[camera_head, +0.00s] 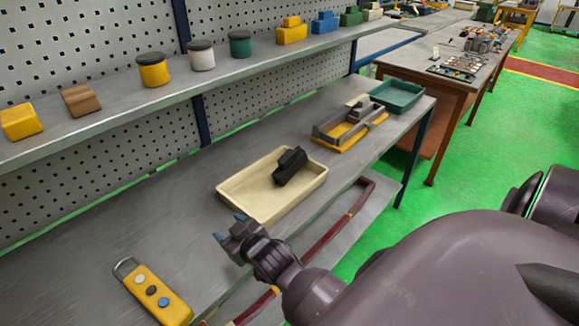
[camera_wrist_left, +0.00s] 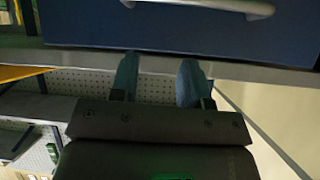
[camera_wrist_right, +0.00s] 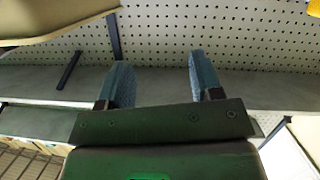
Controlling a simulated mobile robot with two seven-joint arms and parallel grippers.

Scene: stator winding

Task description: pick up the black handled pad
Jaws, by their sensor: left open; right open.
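The black handled pad (camera_head: 290,166) lies in a shallow cream tray (camera_head: 236,207) on the grey workbench, toward the tray's right side. My right gripper (camera_head: 229,227) is open and empty at the near left side of the tray, apart from the pad. In the right wrist view its two blue fingertips (camera_wrist_right: 159,62) are spread with nothing between them. My left gripper (camera_wrist_left: 158,68) shows only in the left wrist view, open and empty, close to a blue panel (camera_wrist_left: 170,30) with a metal handle. The pad cannot be made out in either wrist view.
A yellow controller (camera_head: 158,296) with round buttons lies at the bench's near left. A grey and yellow fixture (camera_head: 343,130) and a green tray (camera_head: 398,94) stand farther back. A shelf (camera_head: 110,116) with jars and blocks runs above. Bare bench lies left of the cream tray.

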